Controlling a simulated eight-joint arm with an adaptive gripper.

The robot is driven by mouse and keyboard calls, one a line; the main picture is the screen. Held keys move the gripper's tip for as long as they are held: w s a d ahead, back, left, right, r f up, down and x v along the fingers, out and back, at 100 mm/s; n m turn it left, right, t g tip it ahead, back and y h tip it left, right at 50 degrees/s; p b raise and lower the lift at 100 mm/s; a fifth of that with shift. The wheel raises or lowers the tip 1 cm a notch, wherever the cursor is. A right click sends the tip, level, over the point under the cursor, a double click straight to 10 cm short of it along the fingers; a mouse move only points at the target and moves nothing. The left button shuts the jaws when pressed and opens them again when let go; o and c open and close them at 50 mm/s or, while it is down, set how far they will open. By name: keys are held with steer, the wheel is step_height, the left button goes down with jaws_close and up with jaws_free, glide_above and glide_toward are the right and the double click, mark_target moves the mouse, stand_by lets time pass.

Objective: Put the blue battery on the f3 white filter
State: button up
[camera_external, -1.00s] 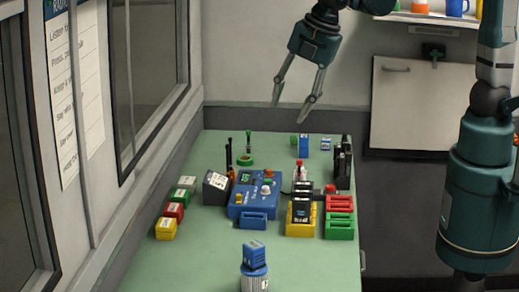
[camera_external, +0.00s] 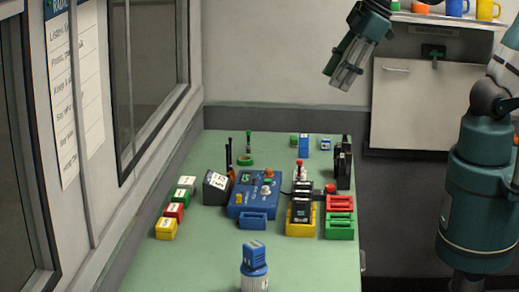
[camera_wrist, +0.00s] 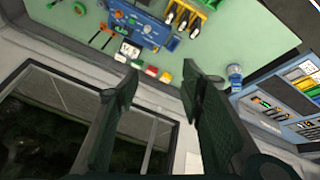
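A blue block that looks like the blue battery (camera_external: 254,250) sits upright on top of a blue-lidded white canister (camera_external: 256,283) at the front of the green table. The canister is probably the white filter, but its marking cannot be read. This pair also shows small in the wrist view (camera_wrist: 235,75), at the right. A second upright blue block (camera_external: 304,146) stands at the back of the table.
A blue device (camera_external: 250,197), a yellow holder with black radios (camera_external: 300,228), red and green racks (camera_external: 340,215) and small coloured boxes (camera_external: 174,211) crowd the middle. A wall window is at the left. A shelf with mugs (camera_external: 455,18) is at upper right.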

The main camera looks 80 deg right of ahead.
steer(key=s+d+f+m+t, duration=0.1)
steer(key=s+d+m, duration=0.4)
steer(key=s, duration=0.1)
steer(key=shift+s+d, duration=0.15)
steer(key=shift+s, duration=0.05)
steer(key=shift+f, duration=0.2)
